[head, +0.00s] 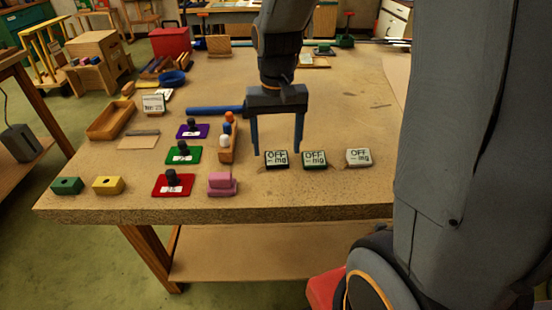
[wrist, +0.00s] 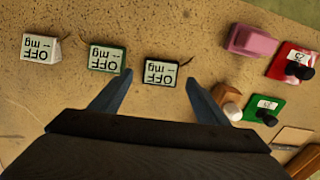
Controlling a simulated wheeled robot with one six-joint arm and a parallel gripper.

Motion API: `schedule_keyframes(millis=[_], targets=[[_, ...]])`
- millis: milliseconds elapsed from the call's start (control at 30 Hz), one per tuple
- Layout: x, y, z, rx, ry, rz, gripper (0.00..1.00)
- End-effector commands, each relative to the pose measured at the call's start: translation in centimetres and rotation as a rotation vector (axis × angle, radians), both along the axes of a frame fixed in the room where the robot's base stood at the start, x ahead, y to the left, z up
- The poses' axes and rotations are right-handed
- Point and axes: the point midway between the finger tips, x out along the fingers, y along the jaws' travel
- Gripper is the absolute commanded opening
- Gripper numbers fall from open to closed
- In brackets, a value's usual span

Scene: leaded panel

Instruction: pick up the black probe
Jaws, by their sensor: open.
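A small black-framed display block (head: 276,158), reading "OFF -- mg", lies near the table's front; it appears to be the black probe. In the wrist view the same black block (wrist: 161,72) shows a thin dark wire at one side. My gripper (head: 277,154) is open, pointing down over it, with nothing held. In the wrist view my fingertips (wrist: 159,77) appear on either side of the black block; their height above the table is hard to tell. Similar blocks with a green frame (head: 314,159) and a white frame (head: 358,157) lie to its right.
A pink block (head: 222,184), red base (head: 173,185) and green base (head: 183,154) with dark knobs stand to the left. A wooden rack (head: 228,152) with coloured pegs stands just left of my gripper. Bare table lies in front of the display blocks.

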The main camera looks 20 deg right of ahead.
Motion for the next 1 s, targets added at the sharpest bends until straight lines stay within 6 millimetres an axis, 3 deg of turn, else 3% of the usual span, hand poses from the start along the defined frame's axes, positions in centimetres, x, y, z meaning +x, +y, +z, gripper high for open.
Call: schedule_keyframes(millis=[200, 500, 767, 1000], targets=[[-0.1, 0.1, -2.5, 0.0, 0.001, 0.001, 0.69], [-0.1, 0.1, -2.9, 0.0, -0.001, 0.002, 0.69], [-0.1, 0.1, -2.8, 0.0, -0.001, 0.002, 0.25], [-0.1, 0.1, -2.8, 0.0, -0.002, 0.002, 0.23]])
